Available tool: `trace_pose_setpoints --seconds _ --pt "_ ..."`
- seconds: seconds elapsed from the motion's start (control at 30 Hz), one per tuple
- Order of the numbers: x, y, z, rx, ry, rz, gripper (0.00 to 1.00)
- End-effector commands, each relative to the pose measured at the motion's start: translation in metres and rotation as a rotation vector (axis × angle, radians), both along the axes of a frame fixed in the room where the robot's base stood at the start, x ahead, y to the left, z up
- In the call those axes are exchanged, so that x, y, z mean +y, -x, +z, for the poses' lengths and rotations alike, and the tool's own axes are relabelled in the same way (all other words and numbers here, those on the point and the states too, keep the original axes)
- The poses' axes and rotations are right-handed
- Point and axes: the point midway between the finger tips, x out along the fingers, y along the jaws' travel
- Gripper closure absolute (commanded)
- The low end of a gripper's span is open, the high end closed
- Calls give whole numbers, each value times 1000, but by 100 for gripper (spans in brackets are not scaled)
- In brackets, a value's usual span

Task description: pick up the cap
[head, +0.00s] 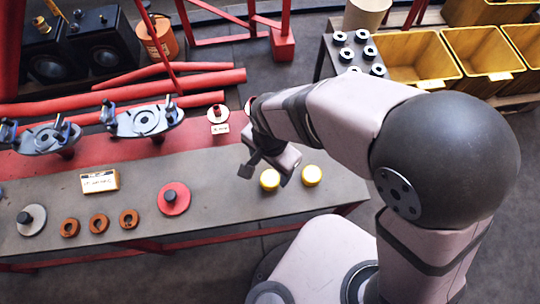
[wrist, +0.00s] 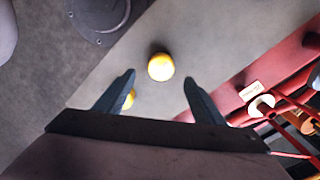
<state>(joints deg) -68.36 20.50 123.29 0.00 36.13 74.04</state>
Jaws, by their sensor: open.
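Two yellow caps stand on the grey bench top. The left cap (head: 270,180) is just below my gripper (head: 266,171) in the head view. The right cap (head: 312,175) stands a short way to its right. In the wrist view my gripper (wrist: 159,77) is open and empty, with its fingers spread. One cap (wrist: 160,67) shows in the gap between the fingertips, slightly beyond them. The other cap (wrist: 129,99) is partly hidden behind the left finger. I cannot tell the exact height of my fingers above the bench.
The grey bench (head: 225,170) also holds a red disc (head: 174,198), several orange rings (head: 98,224), a grey knobbed disc (head: 32,219) and a label block (head: 100,181). Two grey flanged fittings (head: 147,119) stand on the red strip behind. Yellow bins (head: 412,60) are back right.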

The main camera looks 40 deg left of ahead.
Motion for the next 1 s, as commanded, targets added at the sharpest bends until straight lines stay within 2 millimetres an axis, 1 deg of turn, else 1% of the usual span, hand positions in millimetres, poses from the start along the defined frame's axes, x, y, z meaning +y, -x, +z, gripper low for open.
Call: trace_pose_setpoints --seconds 0.03,0.13,0.33,0.43,0.7,0.8,1.0 --pt "-1 0 -6 1 2 0 37" --pt "-1 0 -14 1 4 0 37" --pt "-1 0 -18 0 2 1 37" --pt "-1 0 -25 1 4 1 37" --pt "1 0 -58 1 4 1 37" --pt "2 0 -66 1 2 1 37" --pt "2 0 -69 0 1 1 37"
